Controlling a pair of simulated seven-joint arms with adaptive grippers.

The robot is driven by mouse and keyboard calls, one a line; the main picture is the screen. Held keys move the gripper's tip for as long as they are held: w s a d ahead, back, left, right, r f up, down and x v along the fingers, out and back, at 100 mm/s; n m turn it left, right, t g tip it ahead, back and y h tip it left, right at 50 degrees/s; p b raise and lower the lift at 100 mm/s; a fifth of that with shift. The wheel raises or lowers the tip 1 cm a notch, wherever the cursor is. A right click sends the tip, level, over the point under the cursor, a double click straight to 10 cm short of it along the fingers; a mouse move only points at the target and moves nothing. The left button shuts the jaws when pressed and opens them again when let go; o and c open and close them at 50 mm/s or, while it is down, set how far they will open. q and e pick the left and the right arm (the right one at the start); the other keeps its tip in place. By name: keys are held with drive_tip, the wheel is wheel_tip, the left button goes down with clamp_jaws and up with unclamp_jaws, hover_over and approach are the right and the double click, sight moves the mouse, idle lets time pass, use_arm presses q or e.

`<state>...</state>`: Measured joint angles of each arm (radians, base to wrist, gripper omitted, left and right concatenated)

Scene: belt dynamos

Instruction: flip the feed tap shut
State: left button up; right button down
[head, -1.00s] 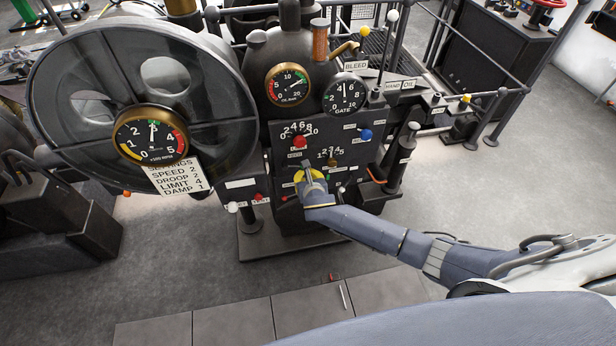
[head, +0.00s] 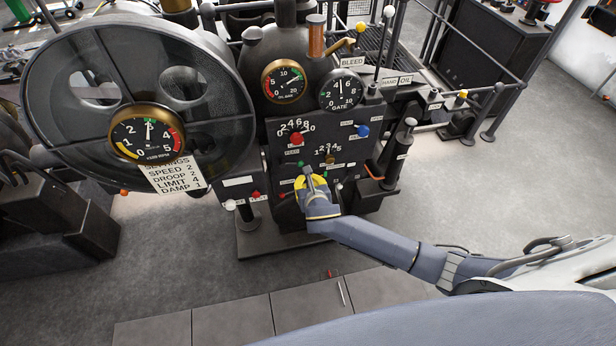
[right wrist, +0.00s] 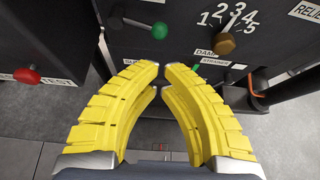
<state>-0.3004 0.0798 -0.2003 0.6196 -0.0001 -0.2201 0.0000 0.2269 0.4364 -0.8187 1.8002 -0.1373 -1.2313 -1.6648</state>
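My right gripper (head: 310,180) is in front of the lower middle of the dark control panel (head: 328,132). In the right wrist view its yellow fingers (right wrist: 162,68) curve in until the tips almost meet, with nothing seen between them. Just beyond the tips is a green knob on a short grey lever (right wrist: 159,31), not touched. A brown knob (right wrist: 224,43) under a number scale is to its right, and a red knob (right wrist: 27,76) on a lever is at left. The label over the green lever is cut off, so I cannot tell whether it is the feed tap. My left gripper is out of view.
A red knob (head: 297,139) and a blue knob (head: 363,131) sit higher on the panel. A large flywheel (head: 215,120) is at left. A black post (head: 400,150) stands at right. Open floor (head: 430,200) lies at right.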

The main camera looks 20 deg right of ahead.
drive_tip(key=shift+v, duration=1.4)
